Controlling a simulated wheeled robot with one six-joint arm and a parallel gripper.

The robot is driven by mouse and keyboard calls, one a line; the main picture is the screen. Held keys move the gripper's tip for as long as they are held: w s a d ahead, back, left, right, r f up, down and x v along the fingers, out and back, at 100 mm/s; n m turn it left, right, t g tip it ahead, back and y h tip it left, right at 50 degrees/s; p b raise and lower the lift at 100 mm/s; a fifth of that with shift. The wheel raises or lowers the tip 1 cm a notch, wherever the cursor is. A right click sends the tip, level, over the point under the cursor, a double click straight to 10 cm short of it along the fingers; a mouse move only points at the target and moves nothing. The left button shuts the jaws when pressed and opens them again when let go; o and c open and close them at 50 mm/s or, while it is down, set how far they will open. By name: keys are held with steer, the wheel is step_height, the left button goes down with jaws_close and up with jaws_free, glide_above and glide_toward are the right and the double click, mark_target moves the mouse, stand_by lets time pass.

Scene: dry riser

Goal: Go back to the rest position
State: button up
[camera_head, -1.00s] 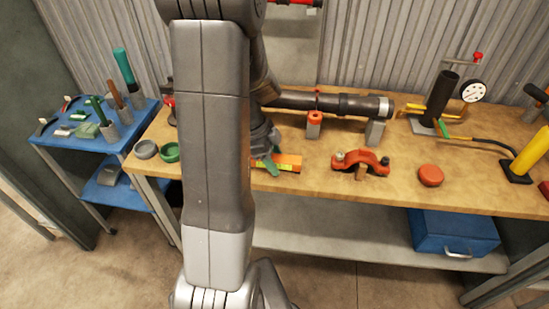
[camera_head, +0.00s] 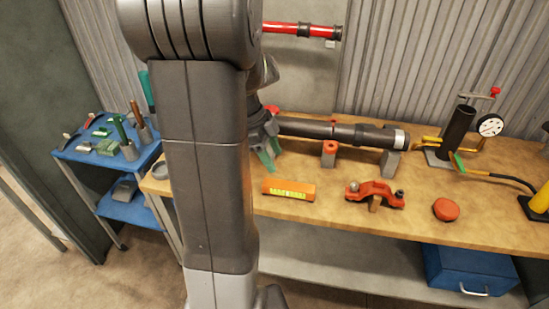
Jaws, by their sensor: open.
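My gripper (camera_head: 268,158), with green fingers, is partly hidden behind my own arm, which fills the left middle of the view. It is open, and no object shows between its fingers. It is over the wooden bench (camera_head: 330,207), behind and left of an orange block with a yellow label (camera_head: 288,190). It looks apart from that block. A dark pipe (camera_head: 335,130) lies across supports just right of the gripper; whether the two touch cannot be told.
A red clamp (camera_head: 375,194) and a red cap (camera_head: 446,210) sit on the bench. A pump with a gauge (camera_head: 490,125) stands at right. A blue tool cart (camera_head: 85,155) is at left. A blue box (camera_head: 465,270) sits on the lower shelf.

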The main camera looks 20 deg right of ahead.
mark_target(289, 185)
steer(key=b+x, duration=0.1)
steer(key=x, duration=1.1)
steer(key=shift+f, duration=0.1)
steer(key=shift+r, duration=1.75)
steer(key=shift+f, duration=0.1)
